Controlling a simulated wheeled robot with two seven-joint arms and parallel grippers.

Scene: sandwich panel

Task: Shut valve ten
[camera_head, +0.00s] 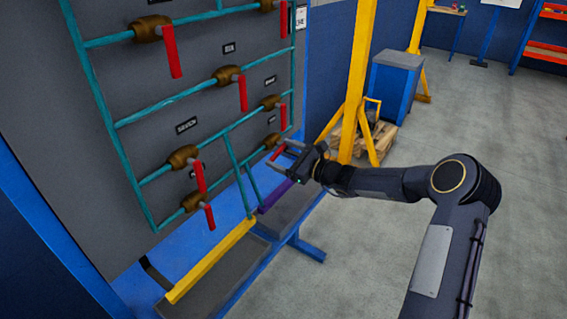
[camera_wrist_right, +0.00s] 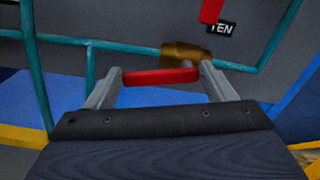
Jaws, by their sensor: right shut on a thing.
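Valve ten has a brass body (camera_head: 271,141) on a teal pipe at the lower right of the panel. The wrist view shows its brass body (camera_wrist_right: 186,55) below the label TEN (camera_wrist_right: 222,28). Its red handle (camera_wrist_right: 160,76) lies nearly level across the wrist view, spanning between the two fingers of my right gripper (camera_wrist_right: 161,70). In the head view the same gripper (camera_head: 282,156) is at this valve, with a bit of the red handle (camera_head: 277,153) showing between its fingers. The gripper is shut on the handle. My left gripper is not in view.
Several other valves with hanging red handles, such as this one (camera_head: 242,93), sit on the grey panel (camera_head: 95,150). A yellow post (camera_head: 357,80) and a blue cabinet (camera_head: 395,85) stand behind the gripper. Open floor (camera_head: 370,260) lies at the right.

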